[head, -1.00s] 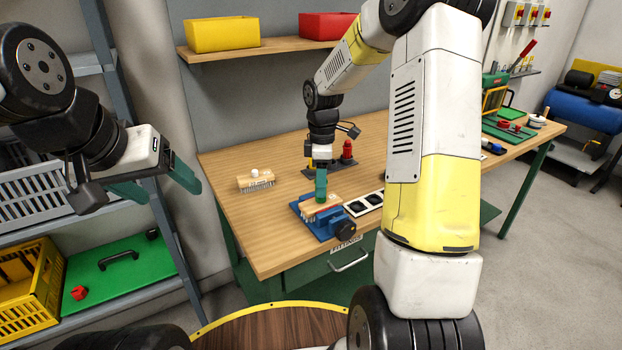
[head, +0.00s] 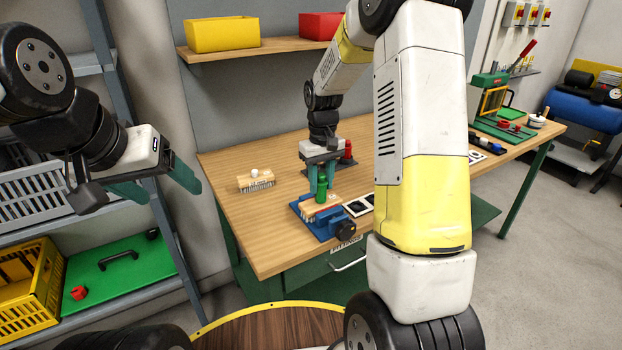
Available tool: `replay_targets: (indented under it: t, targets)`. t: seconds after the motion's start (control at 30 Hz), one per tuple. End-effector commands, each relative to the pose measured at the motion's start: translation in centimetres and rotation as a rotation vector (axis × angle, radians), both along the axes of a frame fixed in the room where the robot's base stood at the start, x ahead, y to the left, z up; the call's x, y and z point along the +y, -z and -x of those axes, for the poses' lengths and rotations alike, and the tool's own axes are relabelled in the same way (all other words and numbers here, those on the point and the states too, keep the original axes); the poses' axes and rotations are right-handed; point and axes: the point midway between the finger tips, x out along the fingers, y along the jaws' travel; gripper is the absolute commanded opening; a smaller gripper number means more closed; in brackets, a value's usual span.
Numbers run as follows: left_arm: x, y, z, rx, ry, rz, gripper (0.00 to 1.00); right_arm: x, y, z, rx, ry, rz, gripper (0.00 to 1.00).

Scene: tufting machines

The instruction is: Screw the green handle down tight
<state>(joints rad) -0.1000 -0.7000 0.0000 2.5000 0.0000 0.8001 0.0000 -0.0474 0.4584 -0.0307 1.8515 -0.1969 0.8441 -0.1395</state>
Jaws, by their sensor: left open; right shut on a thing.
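The green handle (head: 321,192) stands upright on a wooden brush block (head: 322,212), which sits in the blue fixture (head: 326,228) near the front edge of the workbench. My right gripper (head: 321,184) points down from above, with one teal finger on each side of the handle, and is shut on it. The handle's upper end is partly hidden between the fingers. Any gap between handle and block is too small to tell. My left gripper (head: 157,184) is open and empty, left of the bench in front of the shelf rack.
Another brush (head: 256,181) lies on the workbench (head: 240,218) to the left. A red piece (head: 346,152) stands behind my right gripper. A black knob (head: 345,231) is at the fixture's front right. A white strip with dark patches (head: 359,205) lies right of the fixture.

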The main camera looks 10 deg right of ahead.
Motion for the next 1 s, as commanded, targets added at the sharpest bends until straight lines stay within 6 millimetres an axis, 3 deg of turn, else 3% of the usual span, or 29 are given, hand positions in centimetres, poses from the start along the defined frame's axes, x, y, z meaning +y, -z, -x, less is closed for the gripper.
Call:
replay_targets:
  t: [0.13,0.3,0.63,0.67,0.73,1.0]
  targets:
    - [0.0,0.0,0.0,0.0,0.0,0.0,0.73,0.12,0.11,0.02,0.001,0.253,0.0,0.0]
    - [0.0,0.0,0.0,0.0,0.0,0.0,0.73,0.12,0.18,0.04,0.002,0.428,-0.001,0.0]
    - [0.0,0.0,0.0,0.0,0.0,0.0,0.73,0.15,0.21,0.06,0.002,0.444,-0.002,0.0]
    - [0.0,0.0,0.0,0.0,0.0,0.0,0.73,0.15,0.21,0.06,0.002,0.444,-0.002,0.35]
    - [0.0,0.0,0.0,0.0,0.0,0.0,0.73,0.14,0.21,0.05,0.002,0.444,-0.002,0.47]
    - [0.0,0.0,0.0,0.0,0.0,0.0,0.73,0.08,0.16,0.02,0.001,0.442,-0.001,0.47]
